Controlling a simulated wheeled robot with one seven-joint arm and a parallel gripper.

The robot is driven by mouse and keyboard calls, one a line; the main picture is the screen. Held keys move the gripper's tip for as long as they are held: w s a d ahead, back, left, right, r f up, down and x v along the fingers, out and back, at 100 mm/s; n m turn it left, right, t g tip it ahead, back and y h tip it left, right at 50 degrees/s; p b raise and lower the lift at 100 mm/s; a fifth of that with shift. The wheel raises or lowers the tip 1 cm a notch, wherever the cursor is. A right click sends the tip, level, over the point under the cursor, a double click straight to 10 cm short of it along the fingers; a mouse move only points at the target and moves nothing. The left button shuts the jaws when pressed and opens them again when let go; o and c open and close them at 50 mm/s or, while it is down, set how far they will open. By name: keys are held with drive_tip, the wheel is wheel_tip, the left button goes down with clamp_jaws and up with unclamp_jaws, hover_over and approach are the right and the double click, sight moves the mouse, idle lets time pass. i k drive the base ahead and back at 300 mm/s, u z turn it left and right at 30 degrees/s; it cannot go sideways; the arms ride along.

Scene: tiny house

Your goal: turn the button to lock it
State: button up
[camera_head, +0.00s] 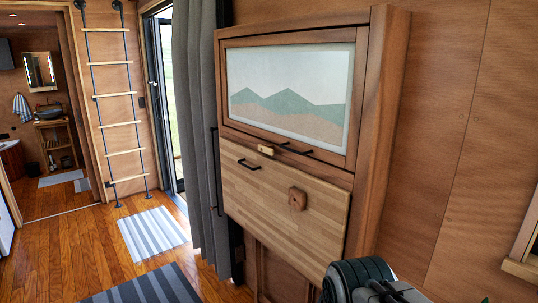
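A small light-wood turn button (266,150) sits on the wooden rail of a wall cabinet, just above the top edge of a pale fold-down panel (270,205). The button lies roughly lengthwise along the rail. The panel stands close to upright against the cabinet; I cannot tell if it is fully flush. A darker wooden block (297,199) is fixed on the panel's face. A black and grey part of my arm shows at the bottom edge, below and right of the panel. No gripper fingers are visible, and nothing of mine touches the button.
A black handle (249,164) is on the panel, and another (295,149) is on the rail. Above is a framed mountain picture (288,95). A grey curtain (195,120) hangs close left. Floor with striped rugs (153,234) lies farther left. A ledge (521,265) juts at the right.

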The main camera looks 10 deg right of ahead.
sight(270, 151)
drive_tip(key=z, duration=0.05)
drive_tip(key=k, duration=0.45)
drive_tip(key=u, duration=0.9)
drive_tip(key=i, duration=1.2)
drive_tip(key=z, duration=0.35)
drive_tip(key=i, duration=1.05)
drive_tip(key=z, duration=0.7)
